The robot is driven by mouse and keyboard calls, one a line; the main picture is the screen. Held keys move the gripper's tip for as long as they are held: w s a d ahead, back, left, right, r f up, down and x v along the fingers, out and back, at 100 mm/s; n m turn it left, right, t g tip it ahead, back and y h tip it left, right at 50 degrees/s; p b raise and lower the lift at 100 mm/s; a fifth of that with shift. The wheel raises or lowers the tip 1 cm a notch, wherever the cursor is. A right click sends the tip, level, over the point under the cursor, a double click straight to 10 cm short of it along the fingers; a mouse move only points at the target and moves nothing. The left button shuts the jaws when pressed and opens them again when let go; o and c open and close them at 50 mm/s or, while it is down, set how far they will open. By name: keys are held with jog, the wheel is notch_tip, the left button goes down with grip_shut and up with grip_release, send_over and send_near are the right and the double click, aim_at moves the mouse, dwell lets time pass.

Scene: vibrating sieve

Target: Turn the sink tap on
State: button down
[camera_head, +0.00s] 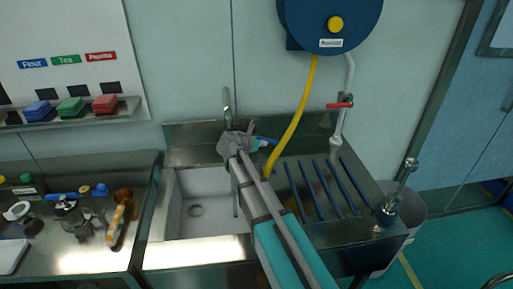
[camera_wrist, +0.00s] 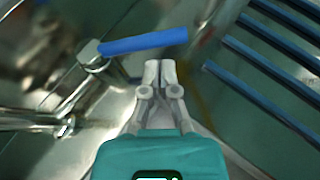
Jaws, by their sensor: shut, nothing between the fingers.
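The sink tap (camera_head: 227,103) stands at the back of the steel sink (camera_head: 196,209) in the head view, with my arm covering its lower part. Its blue lever (camera_wrist: 143,42) is clear in the wrist view, pointing right from the metal tap body (camera_wrist: 92,54). My gripper (camera_wrist: 160,70) has its fingertips together and empty. In the wrist view the tips appear just below the lever's right half; I cannot tell if they touch it. In the head view the lever (camera_head: 266,140) shows partly beside my wrist. I cannot make out whether water runs.
A blue-ribbed drainboard (camera_head: 321,190) lies right of the basin. A yellow hose (camera_head: 297,122) hangs from a blue reel (camera_head: 331,18) close to my gripper. A pipe with a red valve handle (camera_head: 340,105) is on the wall. Bottles and fittings (camera_head: 78,215) crowd the left counter.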

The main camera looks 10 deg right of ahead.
aim_at(265, 139)
jog(key=shift+b+x, duration=0.45)
jog(key=shift+x, duration=1.05)
jog(key=shift+a, duration=0.15)
